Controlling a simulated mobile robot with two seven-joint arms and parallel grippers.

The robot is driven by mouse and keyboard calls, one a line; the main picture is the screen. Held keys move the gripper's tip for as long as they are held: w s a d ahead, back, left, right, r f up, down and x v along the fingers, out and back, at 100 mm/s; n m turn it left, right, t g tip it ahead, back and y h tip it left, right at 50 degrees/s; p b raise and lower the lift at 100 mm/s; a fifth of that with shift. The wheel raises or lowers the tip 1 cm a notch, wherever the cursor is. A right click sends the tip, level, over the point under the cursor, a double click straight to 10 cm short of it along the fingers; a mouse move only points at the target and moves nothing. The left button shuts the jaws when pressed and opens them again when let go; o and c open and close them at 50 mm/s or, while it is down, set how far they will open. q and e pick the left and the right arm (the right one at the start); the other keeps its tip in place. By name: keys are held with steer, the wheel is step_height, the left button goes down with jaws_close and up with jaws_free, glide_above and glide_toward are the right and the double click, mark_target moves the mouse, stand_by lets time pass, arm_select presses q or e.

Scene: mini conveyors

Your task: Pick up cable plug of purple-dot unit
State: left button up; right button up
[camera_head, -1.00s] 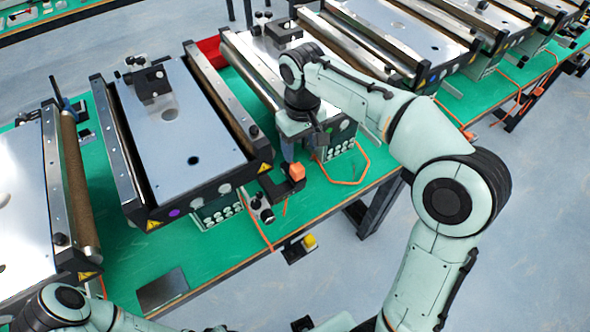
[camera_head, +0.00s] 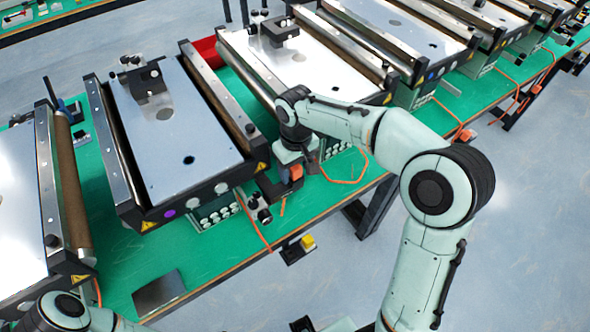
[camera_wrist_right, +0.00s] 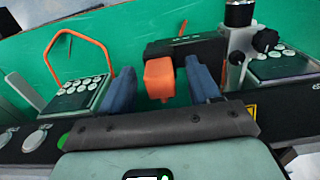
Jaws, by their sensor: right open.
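The purple-dot unit (camera_head: 196,134) is a mini conveyor with a steel top, and its purple dot (camera_head: 170,213) is on the black front panel. An orange cable plug (camera_head: 296,171) stands by a black holder (camera_head: 270,190) at the unit's front right corner. In the right wrist view the orange plug (camera_wrist_right: 160,78) is between the two blue fingers of my right gripper (camera_wrist_right: 161,80), with gaps on both sides. The right gripper is open. In the head view its wrist largely hides the fingers. My left arm shows at the bottom left, but its gripper is out of frame.
A second conveyor (camera_head: 300,70) stands to the right, with an orange cable (camera_head: 345,181) looped on the green table (camera_head: 115,270). A knobbed block (camera_head: 258,208) is left of the plug. A red bin (camera_head: 206,48) sits between the units behind. A dark plate (camera_head: 160,292) lies near the front edge.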

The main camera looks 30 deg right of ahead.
steer(key=c, duration=1)
steer(key=shift+c, duration=0.2)
